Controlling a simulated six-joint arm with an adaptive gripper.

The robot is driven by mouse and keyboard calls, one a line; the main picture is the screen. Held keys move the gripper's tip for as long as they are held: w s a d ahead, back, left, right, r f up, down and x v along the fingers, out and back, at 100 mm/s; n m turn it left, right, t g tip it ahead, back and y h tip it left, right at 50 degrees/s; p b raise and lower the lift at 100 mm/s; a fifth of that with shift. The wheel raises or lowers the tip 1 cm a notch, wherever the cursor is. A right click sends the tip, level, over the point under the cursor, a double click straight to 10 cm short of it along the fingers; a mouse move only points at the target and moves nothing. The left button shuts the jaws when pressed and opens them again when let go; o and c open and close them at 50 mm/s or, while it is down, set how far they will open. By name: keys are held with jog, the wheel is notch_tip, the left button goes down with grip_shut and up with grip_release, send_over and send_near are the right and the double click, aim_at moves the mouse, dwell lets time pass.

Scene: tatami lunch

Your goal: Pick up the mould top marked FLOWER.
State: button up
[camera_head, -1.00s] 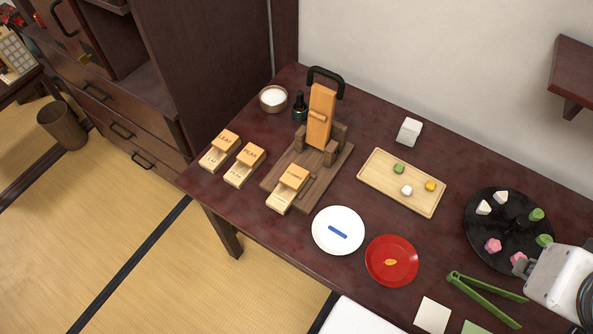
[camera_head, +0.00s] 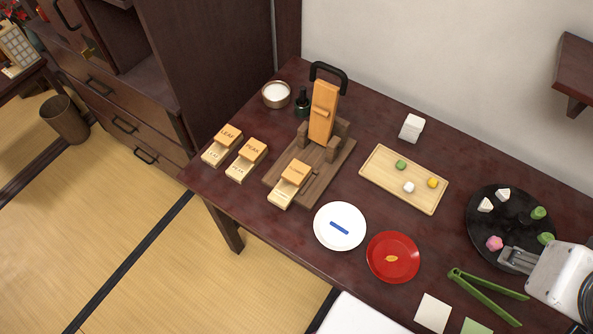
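Three wooden mould pairs stand on the left of the dark table, each a tan top on a paler base. One top reads LEAF (camera_head: 229,134) and the middle one reads PEAK (camera_head: 253,147). The third top (camera_head: 296,172) bears small lettering, probably FLOWER, too small to read surely. It sits on its pale base (camera_head: 281,197) at the front of the brown press board (camera_head: 325,182). My gripper (camera_head: 504,258) is at the far right, over the edge of the black round tray and far from the moulds. Its finger opening is unclear.
The press's upright tan lever (camera_head: 323,110) with a black handle stands behind the third mould.

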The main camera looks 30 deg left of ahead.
jog(key=o, duration=0.9)
